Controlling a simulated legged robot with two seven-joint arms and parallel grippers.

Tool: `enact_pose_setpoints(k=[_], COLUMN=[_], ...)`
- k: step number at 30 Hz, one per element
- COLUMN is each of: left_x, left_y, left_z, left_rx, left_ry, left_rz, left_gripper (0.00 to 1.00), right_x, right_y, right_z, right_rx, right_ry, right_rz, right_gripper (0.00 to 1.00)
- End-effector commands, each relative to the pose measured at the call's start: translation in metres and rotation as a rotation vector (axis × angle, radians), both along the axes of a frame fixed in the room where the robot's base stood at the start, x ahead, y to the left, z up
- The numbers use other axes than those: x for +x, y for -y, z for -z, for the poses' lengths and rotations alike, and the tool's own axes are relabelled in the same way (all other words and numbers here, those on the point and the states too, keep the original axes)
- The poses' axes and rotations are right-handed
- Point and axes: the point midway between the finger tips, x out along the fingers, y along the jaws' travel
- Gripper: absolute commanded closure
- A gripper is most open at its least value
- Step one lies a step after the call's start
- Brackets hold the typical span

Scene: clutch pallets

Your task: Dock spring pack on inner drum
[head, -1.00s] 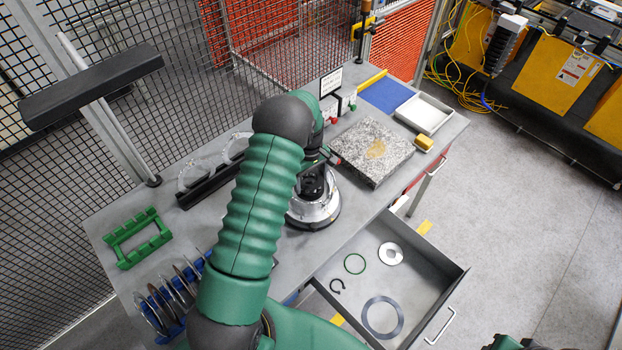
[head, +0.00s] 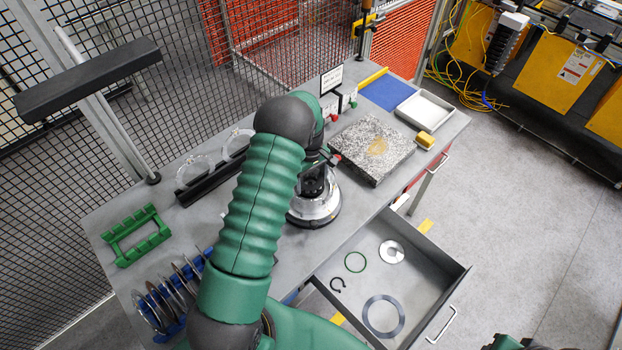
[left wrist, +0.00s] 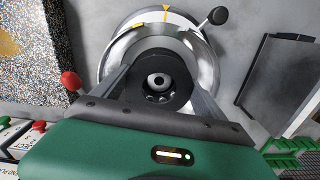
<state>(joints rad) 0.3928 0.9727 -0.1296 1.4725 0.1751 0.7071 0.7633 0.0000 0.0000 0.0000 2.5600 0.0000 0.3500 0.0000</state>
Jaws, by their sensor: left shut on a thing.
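The spring pack (left wrist: 158,68) is a dark round piece with a central bore and small round parts around it in the left wrist view. My left gripper (head: 315,188) is shut on it, with one finger at each side (left wrist: 160,95). The inner drum (head: 318,214) is a shiny metal round housing on the workbench, directly below the gripper. In the left wrist view the drum's bright rim (left wrist: 206,68) surrounds the spring pack. I cannot tell whether the pack touches the drum. The arm hides part of the drum in the head view. My right gripper is not in view.
A speckled stone slab (head: 372,150) is right of the drum. A black rack (head: 212,184) and green holder (head: 137,236) stand left, with several discs (head: 166,306) nearby. The open drawer (head: 445,290) holds rings and a washer. A lever knob (left wrist: 218,15) sticks out beside the drum.

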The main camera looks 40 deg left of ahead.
Motion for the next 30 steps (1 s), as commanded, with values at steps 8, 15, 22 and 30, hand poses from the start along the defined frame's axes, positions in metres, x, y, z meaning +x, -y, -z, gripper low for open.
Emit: enact_pose_setpoints(k=[8, 15, 22, 30], left_x=[0.0002, 0.0003, 0.0002, 0.0003], left_y=[-0.0001, -0.0002, -0.0001, -0.0002], left_z=[0.0057, 0.0055, 0.0055, -0.0026], left_rx=[0.001, 0.001, 0.001, 0.001], left_ry=[0.001, 0.001, 0.001, 0.001], left_rz=[0.000, 0.000, 0.000, 0.000], left_gripper=[0.87, 0.87, 0.09, 0.09], right_x=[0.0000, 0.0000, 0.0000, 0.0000], right_y=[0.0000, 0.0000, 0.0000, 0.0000], right_z=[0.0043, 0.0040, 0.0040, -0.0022], right_rx=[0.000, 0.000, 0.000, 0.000], right_ry=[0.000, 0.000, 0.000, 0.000], right_rz=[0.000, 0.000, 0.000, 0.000], right_gripper=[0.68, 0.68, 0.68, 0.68])
